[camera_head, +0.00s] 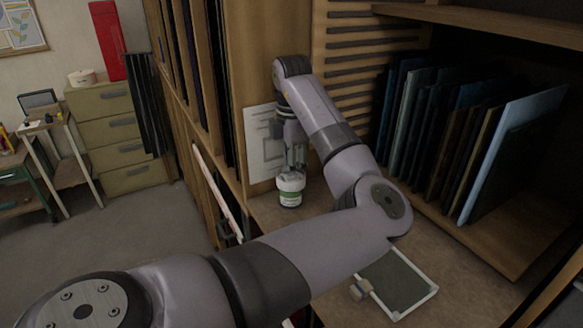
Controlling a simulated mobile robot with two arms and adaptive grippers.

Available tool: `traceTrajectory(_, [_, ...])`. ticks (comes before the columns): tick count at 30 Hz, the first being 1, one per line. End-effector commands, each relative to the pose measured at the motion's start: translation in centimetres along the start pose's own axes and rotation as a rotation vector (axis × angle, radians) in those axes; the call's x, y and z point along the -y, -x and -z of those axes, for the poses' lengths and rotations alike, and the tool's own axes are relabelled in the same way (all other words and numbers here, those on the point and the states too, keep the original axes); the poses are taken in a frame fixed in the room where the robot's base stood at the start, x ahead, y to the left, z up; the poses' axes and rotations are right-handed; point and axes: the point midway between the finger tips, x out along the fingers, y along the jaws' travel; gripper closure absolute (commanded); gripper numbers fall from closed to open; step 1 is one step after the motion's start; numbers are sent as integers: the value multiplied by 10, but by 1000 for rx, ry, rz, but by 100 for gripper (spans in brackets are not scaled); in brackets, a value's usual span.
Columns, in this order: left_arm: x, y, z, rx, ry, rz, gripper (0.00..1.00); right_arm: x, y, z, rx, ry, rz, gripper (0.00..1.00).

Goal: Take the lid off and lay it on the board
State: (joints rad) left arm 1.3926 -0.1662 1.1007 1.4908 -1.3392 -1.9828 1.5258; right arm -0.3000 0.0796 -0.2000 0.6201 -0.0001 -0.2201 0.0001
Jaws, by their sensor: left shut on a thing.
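A small white jar with a green label (290,194) stands on the wooden counter near its left edge. My left gripper (290,172) points down over the jar and is shut on its white lid (291,179). The lid appears to be on the jar; any small gap cannot be made out. A board with a dark face and pale edges (403,281) lies on the counter at the front right, partly hidden by my left arm. My right gripper is not in view.
Upright glass sheets and panels (450,135) fill the shelf at the right. A small roundish item (360,289) sits at the board's left edge. A paper sheet (263,145) stands behind the jar. The counter right of the board (470,290) is clear.

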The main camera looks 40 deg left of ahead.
Motion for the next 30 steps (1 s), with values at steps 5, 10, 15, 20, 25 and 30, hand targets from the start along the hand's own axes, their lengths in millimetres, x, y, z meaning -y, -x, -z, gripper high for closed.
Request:
traceTrajectory(5, [2,-4,0,-5,-6,13,100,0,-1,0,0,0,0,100])
traceTrajectory(10, [1,1,0,-5,-5,11,100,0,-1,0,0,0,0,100])
traceTrajectory(15, [1,8,0,-4,-4,9,100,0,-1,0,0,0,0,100])
traceTrajectory(20, [0,14,0,-2,-4,6,100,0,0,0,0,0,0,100])
traceTrajectory(25, [0,18,0,-1,-3,5,100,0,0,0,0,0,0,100])
traceTrajectory(30, [0,29,0,0,-3,4,100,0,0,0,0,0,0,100])
